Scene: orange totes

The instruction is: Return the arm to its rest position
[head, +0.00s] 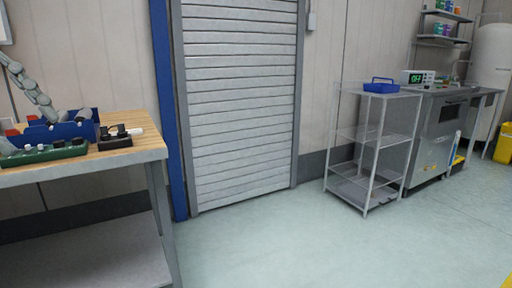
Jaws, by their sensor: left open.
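My left gripper (42,108) shows at the far left edge as grey jointed links that slant down in front of a blue bin (72,129) on a wooden-topped table. The rest of it and most of my left arm are cut off by the picture edge. It is open, and I see nothing held in it. I cannot tell how far it is from the bin. My right gripper is not in view.
The wooden table (148,144) also holds a green tray (45,155) with dark items and a black part (115,140). A wire rack (375,135) carries a blue basket (381,86). A steel counter (435,130) stands at right. The floor (280,240) between is clear.

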